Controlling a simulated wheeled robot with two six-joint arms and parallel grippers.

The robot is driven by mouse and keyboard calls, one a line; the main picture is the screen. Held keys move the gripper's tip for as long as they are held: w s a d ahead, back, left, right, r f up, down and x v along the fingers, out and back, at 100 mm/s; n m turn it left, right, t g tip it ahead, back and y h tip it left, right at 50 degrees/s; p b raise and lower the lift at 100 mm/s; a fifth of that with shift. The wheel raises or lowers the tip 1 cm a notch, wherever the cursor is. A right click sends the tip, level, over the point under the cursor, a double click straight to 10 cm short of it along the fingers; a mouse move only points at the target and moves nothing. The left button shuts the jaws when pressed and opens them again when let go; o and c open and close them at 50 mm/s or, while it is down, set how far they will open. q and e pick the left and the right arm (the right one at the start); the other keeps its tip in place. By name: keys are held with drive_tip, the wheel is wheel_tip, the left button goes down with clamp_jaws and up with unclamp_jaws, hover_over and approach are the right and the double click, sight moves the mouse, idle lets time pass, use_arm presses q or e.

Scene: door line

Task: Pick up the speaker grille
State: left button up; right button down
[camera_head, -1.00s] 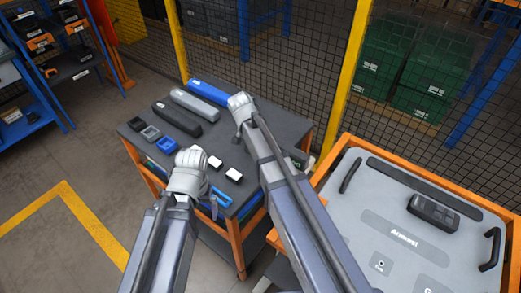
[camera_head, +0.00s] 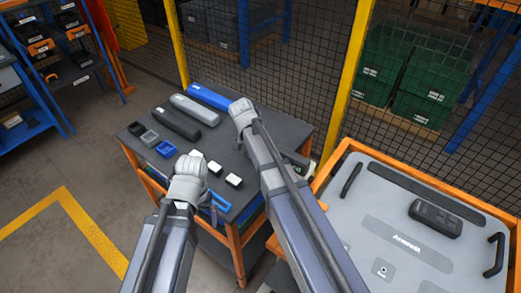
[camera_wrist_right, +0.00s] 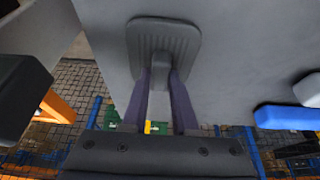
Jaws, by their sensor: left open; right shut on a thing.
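The speaker grille (camera_wrist_right: 163,35) is a dark grey, ribbed, rounded plate at the top middle of the right wrist view. In the head view my right gripper (camera_head: 241,110) is over the far part of the parts table (camera_head: 225,150); the hand hides the grille there. My left gripper (camera_head: 194,155) is open over the table's near left part. Its fingertips are mostly hidden by the hand.
Long blue (camera_head: 209,97), grey (camera_head: 194,109) and dark (camera_head: 176,123) bars lie along the table's far left. Small frames, including a blue one (camera_head: 166,149), and white-topped blocks (camera_head: 234,180) lie nearer. A door panel (camera_head: 400,255) lies at right. A mesh fence (camera_head: 300,60) stands behind.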

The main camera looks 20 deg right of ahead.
drive_tip(key=shift+r, duration=0.15)
idle(0.3)
wheel_tip(320, 180, up, 10)
drive_tip(key=p, duration=1)
drive_tip(key=c, duration=1.3)
unclamp_jaws()
drive_tip(key=shift+c, duration=0.2)
clamp_jaws()
drive_tip(key=shift+f, duration=0.2)
